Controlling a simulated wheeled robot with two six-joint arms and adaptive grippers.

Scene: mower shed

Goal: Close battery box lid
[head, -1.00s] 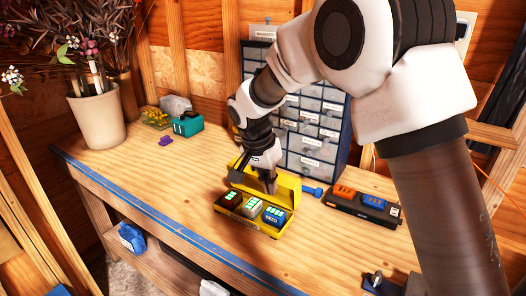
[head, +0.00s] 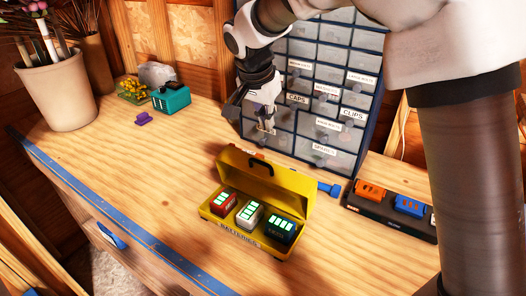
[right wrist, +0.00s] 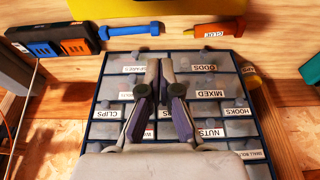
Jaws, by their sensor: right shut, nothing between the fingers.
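The yellow battery box (head: 232,238) stands on the workbench in the head view, with red, white and black batteries in a row inside. Its lid (head: 290,184) is open, standing up along the back edge, with a dark handle. My right gripper (head: 268,128) is shut and empty, behind and above the box in front of the drawer cabinet, apart from the lid. Its closed fingers (right wrist: 160,68) also show in the right wrist view, over the cabinet drawers. A yellow surface at that view's top edge seems to be part of the box. My left gripper is not in view.
The drawer cabinet (head: 322,100) stands behind the box. A dark charger with orange and blue packs (head: 390,210) lies to the right, a blue tool (head: 329,188) beside the lid. A teal battery (head: 171,98) and a pot (head: 55,92) are at left.

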